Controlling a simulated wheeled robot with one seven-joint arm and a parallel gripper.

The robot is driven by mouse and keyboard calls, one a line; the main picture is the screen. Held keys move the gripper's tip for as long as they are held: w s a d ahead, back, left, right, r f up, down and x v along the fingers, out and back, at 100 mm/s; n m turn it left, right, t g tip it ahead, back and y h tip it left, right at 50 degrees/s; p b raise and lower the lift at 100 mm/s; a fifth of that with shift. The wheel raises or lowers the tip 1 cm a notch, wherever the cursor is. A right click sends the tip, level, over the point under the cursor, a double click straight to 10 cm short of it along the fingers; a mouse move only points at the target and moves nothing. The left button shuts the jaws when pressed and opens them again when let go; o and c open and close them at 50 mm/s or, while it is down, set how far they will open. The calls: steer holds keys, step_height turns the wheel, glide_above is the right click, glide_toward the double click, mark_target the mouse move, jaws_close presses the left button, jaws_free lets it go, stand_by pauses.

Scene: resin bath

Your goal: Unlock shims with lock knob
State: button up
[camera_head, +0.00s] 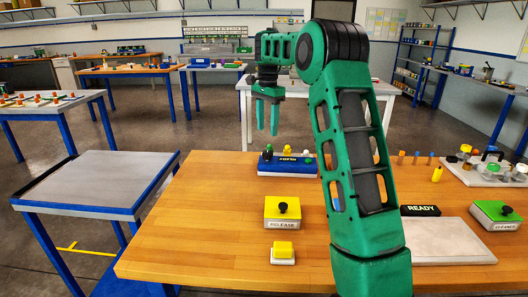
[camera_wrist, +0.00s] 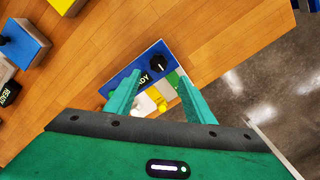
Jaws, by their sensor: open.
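My gripper (camera_head: 268,128) is open and empty, its fingers pointing down above the far edge of the wooden table. In the wrist view its two fingers (camera_wrist: 160,80) frame a blue panel box (camera_wrist: 127,74) below them. The box has a black knob (camera_wrist: 158,63), a dark display reading READY, and white and yellow parts near the fingers. The black knob appears just beyond the fingertips and apart from them. In the head view the blue box (camera_head: 287,169) stands at the table's back. No lock knob label or shims can be made out.
At right are a READY sign (camera_head: 420,210), a grey plate (camera_head: 440,242) and a green box (camera_head: 495,214). The table's left front is clear.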

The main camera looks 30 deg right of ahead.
mark_target(267, 152)
step_height(267, 152, down, 10)
stand_by(0.5)
